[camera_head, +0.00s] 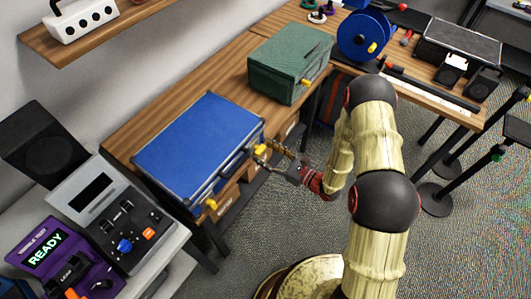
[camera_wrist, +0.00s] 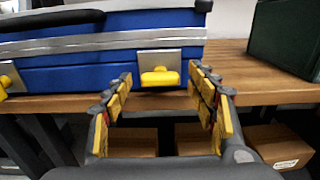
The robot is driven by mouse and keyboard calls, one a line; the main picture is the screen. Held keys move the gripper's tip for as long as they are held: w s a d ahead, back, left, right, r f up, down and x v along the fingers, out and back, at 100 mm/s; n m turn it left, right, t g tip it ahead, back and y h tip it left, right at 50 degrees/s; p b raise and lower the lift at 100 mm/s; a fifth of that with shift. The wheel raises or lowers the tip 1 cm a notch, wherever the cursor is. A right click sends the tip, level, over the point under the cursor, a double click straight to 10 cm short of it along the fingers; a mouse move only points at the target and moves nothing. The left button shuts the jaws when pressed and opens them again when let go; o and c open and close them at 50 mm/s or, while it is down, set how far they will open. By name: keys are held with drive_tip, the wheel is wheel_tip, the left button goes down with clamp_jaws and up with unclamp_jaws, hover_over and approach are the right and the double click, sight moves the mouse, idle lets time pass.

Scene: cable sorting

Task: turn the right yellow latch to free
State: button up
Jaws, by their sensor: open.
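The blue case (camera_head: 195,143) lies shut on the wooden bench, its front facing my gripper. Its right yellow latch (camera_head: 260,149) is on the front near the right end. In the wrist view this latch (camera_wrist: 159,77) sits on a grey plate, its wide part lying level. The left yellow latch (camera_head: 211,204) also shows at the left edge of the wrist view (camera_wrist: 5,82). My gripper (camera_head: 274,149) is open and empty in front of the right latch. In the wrist view its yellow-padded fingers (camera_wrist: 160,92) stand to either side of the latch, with no contact visible.
The wooden bench (camera_head: 130,131) carries a green box (camera_head: 290,62) to the right of the case. A blue cable reel (camera_head: 364,35) stands farther back. A control panel (camera_head: 118,217) and a purple tester (camera_head: 60,250) are at the lower left. Cardboard boxes (camera_wrist: 282,146) sit below the bench.

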drive_tip(key=shift+w+a, duration=0.1)
drive_tip(key=shift+a, duration=0.05)
drive_tip(key=shift+c, duration=1)
drive_tip(key=c, duration=1)
